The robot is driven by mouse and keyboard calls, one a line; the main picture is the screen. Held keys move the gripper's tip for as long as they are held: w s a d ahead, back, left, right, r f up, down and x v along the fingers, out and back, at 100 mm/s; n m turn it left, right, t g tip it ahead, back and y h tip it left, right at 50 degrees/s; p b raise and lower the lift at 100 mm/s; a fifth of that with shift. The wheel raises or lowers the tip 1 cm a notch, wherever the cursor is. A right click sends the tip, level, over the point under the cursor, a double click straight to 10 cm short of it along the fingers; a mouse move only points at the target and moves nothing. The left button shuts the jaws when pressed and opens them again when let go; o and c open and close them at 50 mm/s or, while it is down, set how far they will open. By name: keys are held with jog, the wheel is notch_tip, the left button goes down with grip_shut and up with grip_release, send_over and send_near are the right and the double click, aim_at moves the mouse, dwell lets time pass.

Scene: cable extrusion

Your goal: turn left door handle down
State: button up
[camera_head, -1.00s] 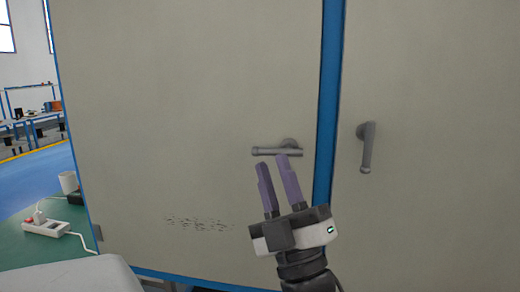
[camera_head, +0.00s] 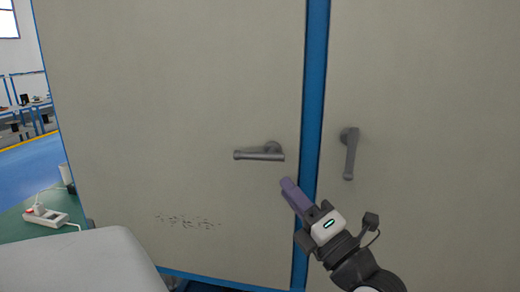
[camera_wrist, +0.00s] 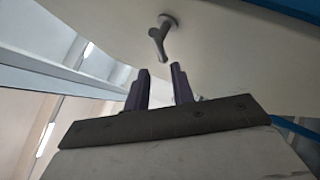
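The left door handle (camera_head: 259,153) is a grey lever on the left beige door (camera_head: 180,80), lying nearly level with its free end to the left. In the wrist view the handle (camera_wrist: 158,40) shows beyond the fingertips, on the pale door. My gripper (camera_head: 287,184) is below and a little right of the handle in the head view, with purple fingers pointing up and left. In the wrist view my gripper (camera_wrist: 160,70) has its fingers apart with nothing between them. It is not touching the handle.
The right door (camera_head: 430,110) has its own handle (camera_head: 349,154), hanging straight down. A blue frame strip (camera_head: 314,100) runs between the doors. A green table with a white power strip (camera_head: 45,217) stands at the lower left.

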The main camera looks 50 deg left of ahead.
aim_at(260, 156)
jog(key=p+x, duration=0.5)
jog(key=x, duration=0.5)
jog(key=shift+r, duration=0.2)
jog(key=shift+a, duration=0.45)
grip_shut()
